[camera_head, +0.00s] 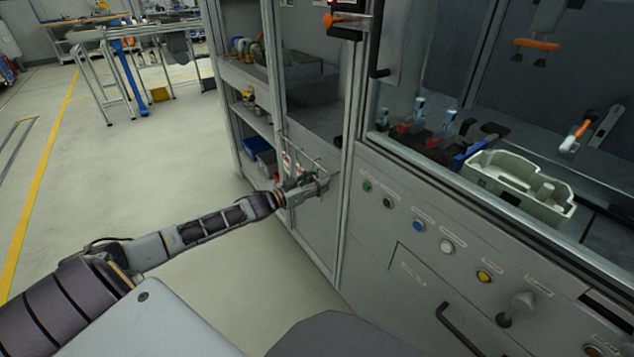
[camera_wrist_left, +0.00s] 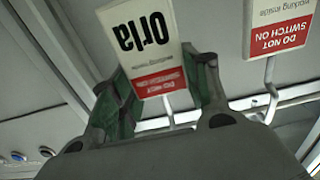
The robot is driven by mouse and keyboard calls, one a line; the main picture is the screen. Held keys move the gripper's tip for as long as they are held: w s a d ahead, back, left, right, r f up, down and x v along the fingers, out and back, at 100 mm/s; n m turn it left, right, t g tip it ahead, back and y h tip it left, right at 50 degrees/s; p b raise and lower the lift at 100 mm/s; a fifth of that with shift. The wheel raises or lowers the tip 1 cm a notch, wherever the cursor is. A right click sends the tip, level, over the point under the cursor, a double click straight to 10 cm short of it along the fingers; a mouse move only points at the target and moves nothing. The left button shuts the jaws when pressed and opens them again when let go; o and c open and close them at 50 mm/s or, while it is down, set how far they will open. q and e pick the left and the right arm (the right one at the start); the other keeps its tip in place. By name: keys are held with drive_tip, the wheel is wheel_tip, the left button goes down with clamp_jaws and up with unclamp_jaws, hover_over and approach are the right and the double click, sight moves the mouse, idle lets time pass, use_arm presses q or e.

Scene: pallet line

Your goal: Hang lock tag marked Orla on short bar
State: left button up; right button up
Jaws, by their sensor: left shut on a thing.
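The lock tag marked Orla (camera_wrist_left: 143,35) is white with a red band and appears upside down in the left wrist view. My left gripper (camera_wrist_left: 160,92) is shut on this tag, between its green-lined fingers; it also shows in the head view (camera_head: 308,188), at the front of the grey cabinet. A pale wire rack (camera_head: 308,160) with bars is right beside the gripper. In the left wrist view a pale hooked bar (camera_wrist_left: 270,82) runs close to the right finger. I cannot tell which bar is the short one. My right gripper is out of view.
A second red and white tag (camera_wrist_left: 279,28) hangs near the hooked bar. The machine's button panel (camera_head: 430,232) and a cabinet door handle (camera_head: 376,45) are to the right. Shelves with a blue bin (camera_head: 256,146) stand behind.

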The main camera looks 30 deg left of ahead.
sight(316, 180)
use_arm(q)
drive_tip(key=shift+r+p, duration=0.3)
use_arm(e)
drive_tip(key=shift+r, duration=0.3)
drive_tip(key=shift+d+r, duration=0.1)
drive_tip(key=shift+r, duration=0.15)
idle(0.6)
use_arm(q)
drive_tip(key=shift+p+v, duration=2.4)
drive_tip(key=shift+v, duration=0.05)
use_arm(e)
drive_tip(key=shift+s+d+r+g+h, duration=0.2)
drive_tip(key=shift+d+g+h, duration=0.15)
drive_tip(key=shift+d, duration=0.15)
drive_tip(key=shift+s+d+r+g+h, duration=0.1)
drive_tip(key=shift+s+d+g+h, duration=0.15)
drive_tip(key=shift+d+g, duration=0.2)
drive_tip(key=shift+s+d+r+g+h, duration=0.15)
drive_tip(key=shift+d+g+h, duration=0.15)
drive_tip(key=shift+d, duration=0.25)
